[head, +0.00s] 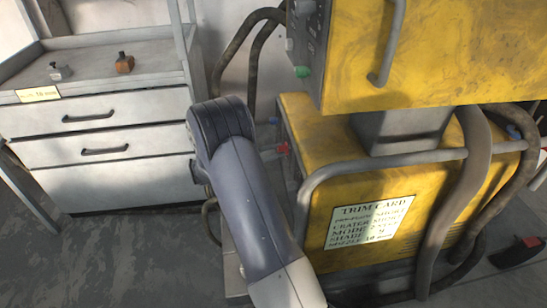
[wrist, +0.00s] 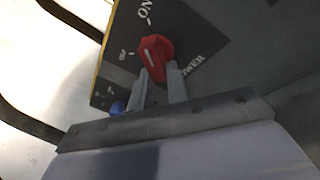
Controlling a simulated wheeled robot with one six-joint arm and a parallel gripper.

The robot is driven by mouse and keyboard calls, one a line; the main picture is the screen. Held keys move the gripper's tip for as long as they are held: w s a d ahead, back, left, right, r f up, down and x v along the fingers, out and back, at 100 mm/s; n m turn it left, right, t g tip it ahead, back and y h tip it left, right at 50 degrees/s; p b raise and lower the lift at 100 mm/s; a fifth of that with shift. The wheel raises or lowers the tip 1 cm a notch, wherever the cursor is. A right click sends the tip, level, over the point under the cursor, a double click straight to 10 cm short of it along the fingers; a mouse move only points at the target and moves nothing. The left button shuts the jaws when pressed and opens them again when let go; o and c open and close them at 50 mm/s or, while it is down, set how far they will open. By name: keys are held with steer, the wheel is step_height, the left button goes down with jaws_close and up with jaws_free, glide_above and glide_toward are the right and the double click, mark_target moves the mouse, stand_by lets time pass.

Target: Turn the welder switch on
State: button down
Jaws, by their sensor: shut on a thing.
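The welder switch (wrist: 157,55) is a red knob with a white pointer line on a dark panel in the wrist view. The panel is printed "ON" above the knob, what looks like "OFF" to its left, and "POWER" below right. The pointer leans up and to the left; its exact setting is hard to read. My gripper (wrist: 160,77) has one grey finger on each side of the knob's lower part and is shut on it. In the head view my arm hides the gripper. The yellow welder (head: 300,120) stands right of my arm.
A blue knob (wrist: 117,107) sits lower left on the panel. A yellow cabinet (head: 430,50) with a rail overhangs the welder. Thick hoses (head: 470,180) hang at right. A drawer unit (head: 100,150) stands left. A trim card (head: 370,222) is on the welder's front.

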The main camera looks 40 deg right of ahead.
steer(key=shift+m, duration=0.4)
steer(key=c, duration=1.4)
jaws_free()
steer(key=shift+o, duration=0.2)
steer(key=w+a+p, duration=0.1)
steer(key=a+p, duration=0.1)
steer(key=a, duration=0.8)
steer(key=shift+w+a, duration=0.3)
steer(key=shift+w, duration=0.1)
